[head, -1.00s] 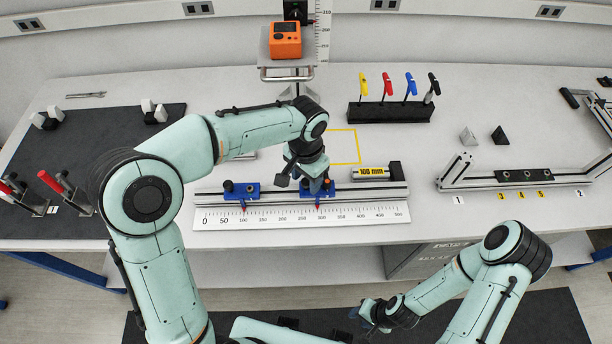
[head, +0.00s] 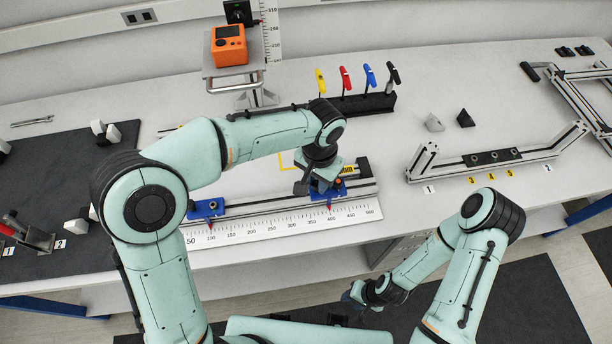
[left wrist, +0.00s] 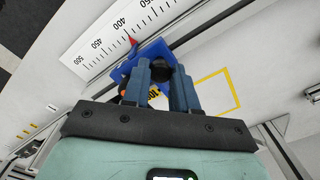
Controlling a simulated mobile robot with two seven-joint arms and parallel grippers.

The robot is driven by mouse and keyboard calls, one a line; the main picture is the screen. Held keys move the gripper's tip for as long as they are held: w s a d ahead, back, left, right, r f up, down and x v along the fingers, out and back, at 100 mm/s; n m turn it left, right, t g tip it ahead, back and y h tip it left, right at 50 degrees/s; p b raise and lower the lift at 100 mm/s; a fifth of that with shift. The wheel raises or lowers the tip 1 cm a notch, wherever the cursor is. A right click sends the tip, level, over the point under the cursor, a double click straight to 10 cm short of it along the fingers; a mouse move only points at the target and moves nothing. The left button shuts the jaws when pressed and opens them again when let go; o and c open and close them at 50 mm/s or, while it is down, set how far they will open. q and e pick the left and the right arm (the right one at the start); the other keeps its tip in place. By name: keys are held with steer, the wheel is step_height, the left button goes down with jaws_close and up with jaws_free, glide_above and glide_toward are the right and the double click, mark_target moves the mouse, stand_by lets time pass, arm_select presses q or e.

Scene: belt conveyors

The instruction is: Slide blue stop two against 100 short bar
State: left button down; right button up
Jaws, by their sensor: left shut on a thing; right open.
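Blue stop two (head: 322,194) sits on the rail with its red pointer near 400 on the scale. My left gripper (head: 318,182) is shut on it from above. In the left wrist view, the blue stop (left wrist: 150,52) and its black knob lie at the fingers. The yellow 100 short bar (head: 348,170) lies on the rail just right of the stop, partly hidden by the gripper. Whether stop and bar touch, I cannot tell. Blue stop one (head: 207,208) sits farther left, near 100. My right gripper (head: 356,294) is open and empty, low in front of the bench.
A black end block (head: 362,166) stands on the rail beyond the bar. The white scale (head: 272,230) runs along the front. An orange device (head: 229,46) and a rack of coloured-handled tools (head: 366,104) stand behind. An aluminium frame (head: 490,158) stands right.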

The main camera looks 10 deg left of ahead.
steer(key=shift+a, duration=0.15)
arm_select(q)
steer(key=c, duration=0.9)
jaws_free()
step_height(320, 180, up, 14)
steer(key=p, duration=0.2)
steer(key=shift+f, duration=0.25)
arm_select(e)
steer(key=w+r, duration=0.2)
steer(key=shift+w+r, duration=0.15)
steer(key=shift+r, duration=0.15)
